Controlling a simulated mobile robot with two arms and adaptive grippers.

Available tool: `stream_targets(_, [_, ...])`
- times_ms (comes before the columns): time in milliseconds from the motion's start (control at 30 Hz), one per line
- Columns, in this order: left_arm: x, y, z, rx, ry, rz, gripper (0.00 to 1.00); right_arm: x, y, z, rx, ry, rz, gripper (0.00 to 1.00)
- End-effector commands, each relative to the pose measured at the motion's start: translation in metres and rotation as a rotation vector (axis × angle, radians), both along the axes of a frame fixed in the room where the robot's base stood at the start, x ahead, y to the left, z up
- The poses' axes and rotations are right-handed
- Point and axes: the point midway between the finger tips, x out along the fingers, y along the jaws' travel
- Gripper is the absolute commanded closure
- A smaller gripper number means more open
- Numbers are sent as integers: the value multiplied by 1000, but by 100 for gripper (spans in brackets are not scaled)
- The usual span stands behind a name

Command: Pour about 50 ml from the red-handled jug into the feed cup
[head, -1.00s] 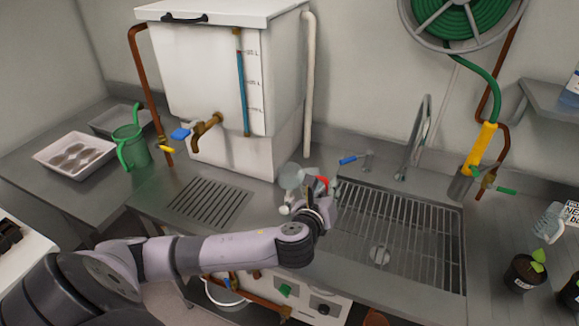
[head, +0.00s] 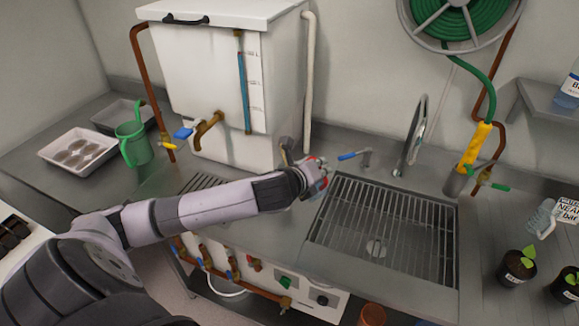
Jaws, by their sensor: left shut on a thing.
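My left gripper (head: 316,180) is at the left rim of the sink, in front of the white tank's lower right corner. It is shut on the red-handled jug (head: 322,168). Only bits of red show around the fingers; the jug's body is mostly hidden behind my wrist, so its tilt and contents cannot be told. No vessel can be surely named as the feed cup; a pale clear vessel (head: 541,217) stands at the far right by a sign. My right gripper is out of view.
The sink grate (head: 385,225) is bare, with a tap (head: 415,140) and a blue lever (head: 347,156) behind it. The white tank (head: 225,90) has a brass spout (head: 208,130). A green watering can (head: 133,145) and trays stand left; potted seedlings (head: 517,267) stand right.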

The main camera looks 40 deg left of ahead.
Motion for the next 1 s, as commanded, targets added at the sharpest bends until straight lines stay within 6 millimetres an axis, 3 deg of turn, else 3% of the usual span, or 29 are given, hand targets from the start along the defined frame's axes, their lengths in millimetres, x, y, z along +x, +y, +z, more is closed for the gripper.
stream_targets(1000, [5, 13, 20, -186, 58, 0, 100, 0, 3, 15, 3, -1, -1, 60])
